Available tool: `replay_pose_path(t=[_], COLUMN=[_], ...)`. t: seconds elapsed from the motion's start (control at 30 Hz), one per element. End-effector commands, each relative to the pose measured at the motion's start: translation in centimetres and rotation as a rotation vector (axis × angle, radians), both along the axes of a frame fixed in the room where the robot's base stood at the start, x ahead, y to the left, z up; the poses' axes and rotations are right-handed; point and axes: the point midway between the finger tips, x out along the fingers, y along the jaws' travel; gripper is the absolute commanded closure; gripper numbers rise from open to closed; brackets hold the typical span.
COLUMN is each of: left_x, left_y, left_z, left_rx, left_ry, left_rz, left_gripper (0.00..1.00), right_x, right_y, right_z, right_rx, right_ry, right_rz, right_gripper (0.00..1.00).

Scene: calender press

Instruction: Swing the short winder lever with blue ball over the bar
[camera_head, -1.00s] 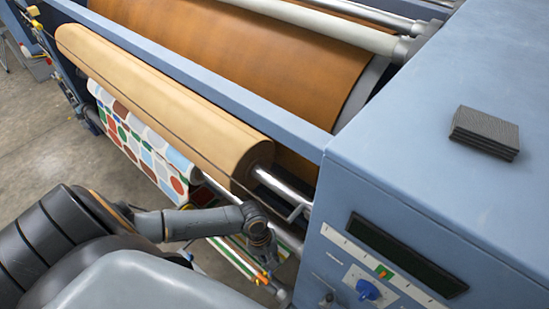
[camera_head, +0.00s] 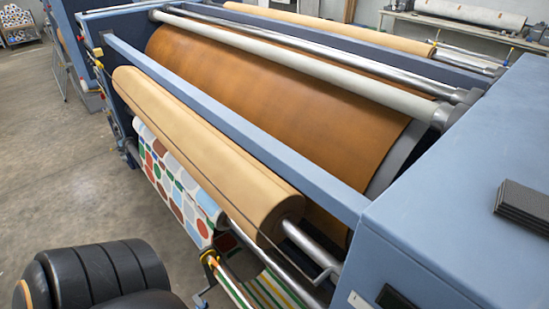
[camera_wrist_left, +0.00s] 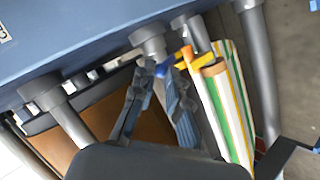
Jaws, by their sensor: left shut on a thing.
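In the left wrist view my left gripper (camera_wrist_left: 160,80) has its two ribbed fingers closed around a small blue piece (camera_wrist_left: 161,69), which looks like the lever's blue ball. The fingers hide most of it, and the lever's arm cannot be made out. A grey round bar end (camera_wrist_left: 150,40) is just behind the fingertips. In the head view the lever and my left gripper do not show; only part of my dark arm is at the lower left. My right gripper is in neither view.
A striped roll (camera_wrist_left: 222,100) and yellow-orange parts (camera_wrist_left: 190,58) lie close right of the fingers. The blue press housing (camera_head: 470,220) fills the right of the head view. The tan roll (camera_head: 205,150) lies along the front. Open floor (camera_head: 60,170) is at left.

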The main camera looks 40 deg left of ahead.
Motion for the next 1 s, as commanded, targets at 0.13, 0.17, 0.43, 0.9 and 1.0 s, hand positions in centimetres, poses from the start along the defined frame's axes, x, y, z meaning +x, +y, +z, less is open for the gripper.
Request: replay_pose_path(t=[0.13,0.17,0.43,0.9,1.0], left_x=[-1.2,-1.3,-2.2,-2.7,-2.7], left_y=[0.1,0.1,0.2,0.2,0.1], left_z=[-2.5,-2.7,-4.5,-5.8,-5.9], left_rx=[-0.009,-0.011,-0.030,-0.052,-0.054], left_ry=[-0.129,-0.158,-0.400,-0.661,-0.684], left_rz=[0.000,0.000,-0.001,-0.003,-0.002], left_gripper=[1.00,1.00,1.00,1.00,1.00], right_x=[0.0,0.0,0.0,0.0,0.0], right_y=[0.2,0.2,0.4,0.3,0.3], right_z=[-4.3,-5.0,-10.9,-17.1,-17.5], right_rx=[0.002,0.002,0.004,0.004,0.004], right_ry=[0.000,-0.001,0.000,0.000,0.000], right_rz=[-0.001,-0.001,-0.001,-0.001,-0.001], right_gripper=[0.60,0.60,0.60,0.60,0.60])
